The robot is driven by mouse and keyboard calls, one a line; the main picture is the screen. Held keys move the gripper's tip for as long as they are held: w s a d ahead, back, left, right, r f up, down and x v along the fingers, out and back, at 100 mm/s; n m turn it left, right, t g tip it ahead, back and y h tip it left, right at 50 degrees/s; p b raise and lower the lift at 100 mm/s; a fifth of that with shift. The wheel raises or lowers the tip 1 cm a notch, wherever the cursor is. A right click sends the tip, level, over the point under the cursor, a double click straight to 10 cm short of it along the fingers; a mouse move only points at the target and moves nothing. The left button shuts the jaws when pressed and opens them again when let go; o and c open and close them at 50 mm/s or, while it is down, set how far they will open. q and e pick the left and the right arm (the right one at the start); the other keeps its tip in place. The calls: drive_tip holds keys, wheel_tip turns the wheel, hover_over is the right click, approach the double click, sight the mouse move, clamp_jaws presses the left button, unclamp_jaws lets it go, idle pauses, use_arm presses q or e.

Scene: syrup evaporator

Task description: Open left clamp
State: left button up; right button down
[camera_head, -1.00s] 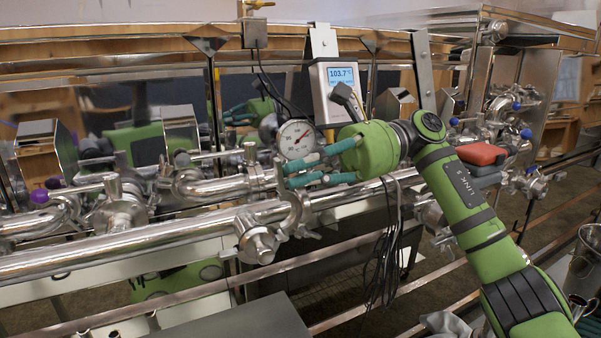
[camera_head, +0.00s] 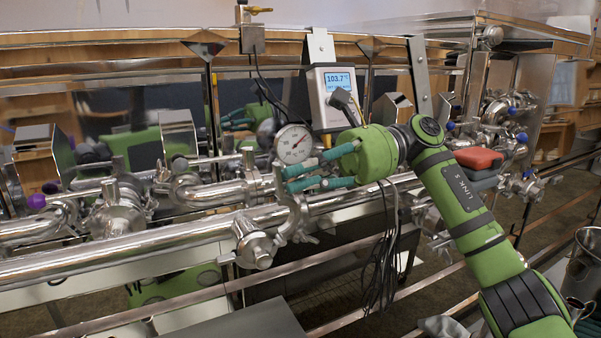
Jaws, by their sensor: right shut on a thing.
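My right gripper (camera_head: 290,179) reaches in from the right, its teal fingers pointing left. The fingers are shut on part of a steel pipe clamp (camera_head: 294,210), just below the round dial gauge (camera_head: 294,144). The fingers cover the exact spot they grip. The clamp's curved piece hangs down beside the pipe joint. Another clamped joint (camera_head: 118,208) sits farther left, near a purple-knobbed lever (camera_head: 37,201). My left gripper is not in view.
A display box reading 103.7 (camera_head: 335,92) hangs above my right gripper. Dark cables (camera_head: 383,250) hang below it. A long steel pipe (camera_head: 130,246) and rails run across in front. A grey flat surface (camera_head: 245,322) lies at the bottom.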

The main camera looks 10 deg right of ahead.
drive_tip(key=shift+w+d+r, duration=0.1)
drive_tip(key=shift+w+d, duration=0.1)
drive_tip(key=shift+w, duration=0.05)
drive_tip(key=c, duration=1.1)
unclamp_jaws()
drive_tip(key=shift+o, duration=0.2)
drive_tip(key=shift+w+d+f, duration=0.15)
drive_tip(key=shift+w+f, duration=0.05)
drive_tip(key=shift+w, duration=0.05)
drive_tip(key=shift+s+r, duration=0.1)
drive_tip(key=shift+s, duration=0.05)
wheel_tip(320, 180, up, 10)
